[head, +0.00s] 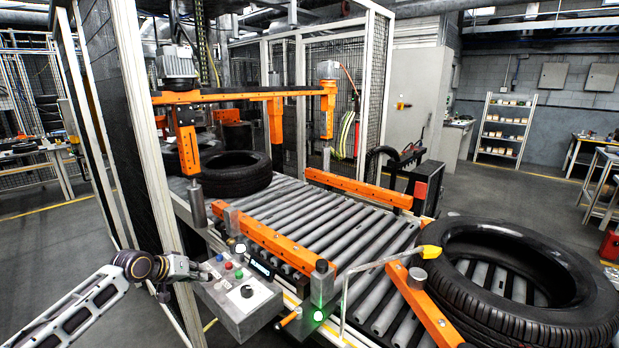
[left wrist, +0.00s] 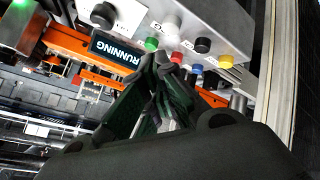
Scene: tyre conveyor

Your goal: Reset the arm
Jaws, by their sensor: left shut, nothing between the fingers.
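A small display (left wrist: 117,50) on the box reads RUNNING and appears upside down. My right gripper is in neither view.
A roller conveyor (head: 318,222) with orange side rails runs behind the box. A large tyre (head: 500,300) lies at the near right, another tyre (head: 236,182) at the far end. A green lamp (head: 319,315) glows beside the box. The fence post (head: 140,110) stands close behind my left arm.

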